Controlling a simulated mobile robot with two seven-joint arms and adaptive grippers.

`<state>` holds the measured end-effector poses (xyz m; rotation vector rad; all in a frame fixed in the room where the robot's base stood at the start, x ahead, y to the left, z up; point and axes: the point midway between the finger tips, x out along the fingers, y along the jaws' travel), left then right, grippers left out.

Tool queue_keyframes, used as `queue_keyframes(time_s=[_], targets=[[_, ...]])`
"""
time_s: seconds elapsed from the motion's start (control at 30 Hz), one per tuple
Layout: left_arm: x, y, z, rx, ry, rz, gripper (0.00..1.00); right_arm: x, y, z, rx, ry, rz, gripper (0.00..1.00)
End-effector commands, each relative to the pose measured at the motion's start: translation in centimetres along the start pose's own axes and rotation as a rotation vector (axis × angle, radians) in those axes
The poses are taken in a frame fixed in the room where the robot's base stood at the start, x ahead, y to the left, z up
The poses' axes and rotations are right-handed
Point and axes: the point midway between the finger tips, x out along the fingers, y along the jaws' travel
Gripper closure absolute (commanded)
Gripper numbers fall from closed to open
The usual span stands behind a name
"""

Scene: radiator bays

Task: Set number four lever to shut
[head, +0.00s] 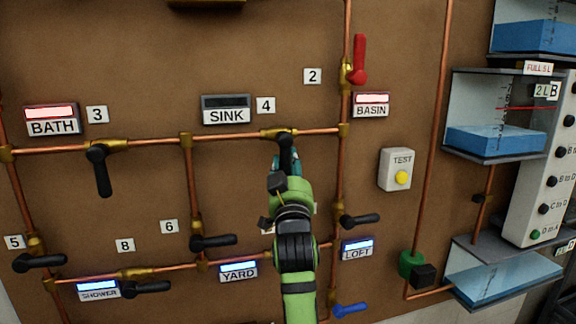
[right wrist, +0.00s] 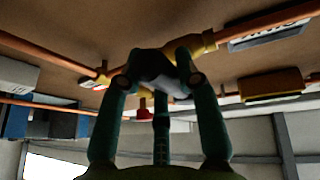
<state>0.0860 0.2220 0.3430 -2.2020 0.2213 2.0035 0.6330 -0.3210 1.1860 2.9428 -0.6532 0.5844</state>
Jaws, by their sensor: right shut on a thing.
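The number four lever (head: 285,139) is black and sits on a brass valve on the upper horizontal copper pipe, just right of and below the "4" tag (head: 265,105). It points down, across the pipe, and its lower part is hidden by my gripper. My right gripper (head: 286,165) reaches up from below and is shut on this lever. In the right wrist view the green fingers (right wrist: 160,88) close around the black handle (right wrist: 158,68). My left gripper is not in view.
Lever three (head: 101,170) hangs down at left. A red lever (head: 360,58) stands up at upper right. The SINK lamp (head: 226,102) is dark. A TEST box (head: 396,168) and water tanks (head: 495,140) are farther right.

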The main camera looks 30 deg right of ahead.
Motion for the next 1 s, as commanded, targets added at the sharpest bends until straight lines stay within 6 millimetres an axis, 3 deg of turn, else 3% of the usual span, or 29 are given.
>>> queue_keyframes(time_s=[0.13, 0.17, 0.2, 0.63, 1.0], targets=[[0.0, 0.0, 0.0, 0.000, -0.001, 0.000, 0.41, 0.0, -0.1, -0.1, 0.009, 0.001, -0.002, 1.00], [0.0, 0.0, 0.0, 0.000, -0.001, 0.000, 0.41, 0.0, -0.1, -0.1, 0.009, 0.001, -0.002, 0.58], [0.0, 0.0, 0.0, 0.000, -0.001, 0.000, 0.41, 0.0, -0.1, -0.1, 0.009, 0.001, -0.002, 0.43], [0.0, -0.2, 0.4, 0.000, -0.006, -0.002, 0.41, 0.2, 0.0, -0.7, 0.005, 0.003, -0.001, 0.41], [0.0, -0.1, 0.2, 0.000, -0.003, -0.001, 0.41, 2.8, -0.2, -6.9, 0.007, 0.006, -0.002, 0.41]])
